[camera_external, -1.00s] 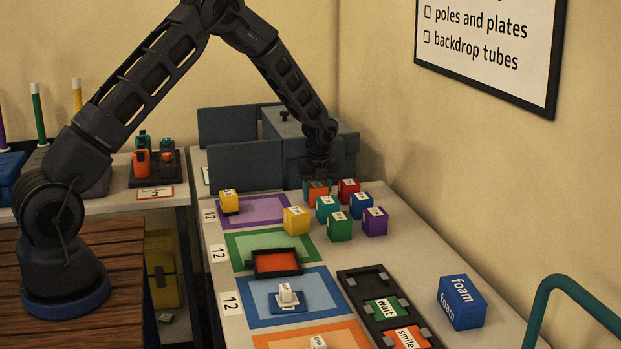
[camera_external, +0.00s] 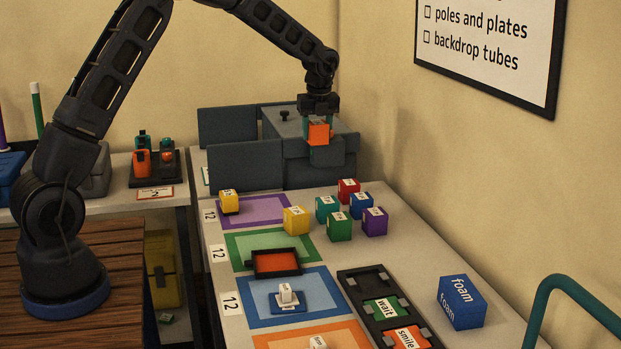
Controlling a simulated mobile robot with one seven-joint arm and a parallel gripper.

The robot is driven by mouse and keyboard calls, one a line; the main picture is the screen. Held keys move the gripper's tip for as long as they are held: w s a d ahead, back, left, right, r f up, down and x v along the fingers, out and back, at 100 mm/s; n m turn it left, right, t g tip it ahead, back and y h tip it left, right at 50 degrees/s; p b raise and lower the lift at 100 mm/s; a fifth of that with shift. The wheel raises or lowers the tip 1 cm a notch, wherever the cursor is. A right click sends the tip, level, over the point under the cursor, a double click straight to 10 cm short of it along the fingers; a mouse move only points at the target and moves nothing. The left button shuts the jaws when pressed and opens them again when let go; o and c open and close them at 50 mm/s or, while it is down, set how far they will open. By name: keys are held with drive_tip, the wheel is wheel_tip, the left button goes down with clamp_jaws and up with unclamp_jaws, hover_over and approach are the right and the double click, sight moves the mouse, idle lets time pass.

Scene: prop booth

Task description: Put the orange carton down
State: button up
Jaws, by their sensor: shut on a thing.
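The orange carton (camera_external: 319,133) is a small box with a white label on top. My gripper (camera_external: 319,128) is shut on it, with a teal finger at each side, and holds it up in the air. In the picture it shows in front of the grey bins at the back, above the far end of the table (camera_external: 420,260). The carton is apart from the table and from the other cartons.
Cartons in yellow (camera_external: 296,220), teal (camera_external: 327,208), red (camera_external: 349,190), blue (camera_external: 361,205), green (camera_external: 340,227) and purple (camera_external: 375,221) stand below. Purple (camera_external: 270,207), green (camera_external: 236,247) and blue (camera_external: 258,309) mats lie left. A foam box (camera_external: 461,302) stands right.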

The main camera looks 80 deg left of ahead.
drive_tip(key=shift+r, duration=0.35)
drive_tip(key=w+d+m, duration=0.2)
drive_tip(key=w+d, duration=0.3)
drive_tip(key=d, duration=0.6)
drive_tip(key=w+d+m, duration=0.2)
drive_tip(key=w+d, duration=0.4)
drive_tip(key=d, duration=0.5)
drive_tip(key=m+t, duration=0.1)
drive_tip(key=m, duration=0.4)
hover_over(431, 278)
drive_tip(key=shift+h, duration=0.3)
wheel_tip(431, 278, down, 20)
drive_tip(key=shift+s+d+r, duration=0.1)
drive_tip(key=shift+s, duration=0.05)
drive_tip(key=o, duration=1)
drive_tip(key=shift+o, duration=0.2)
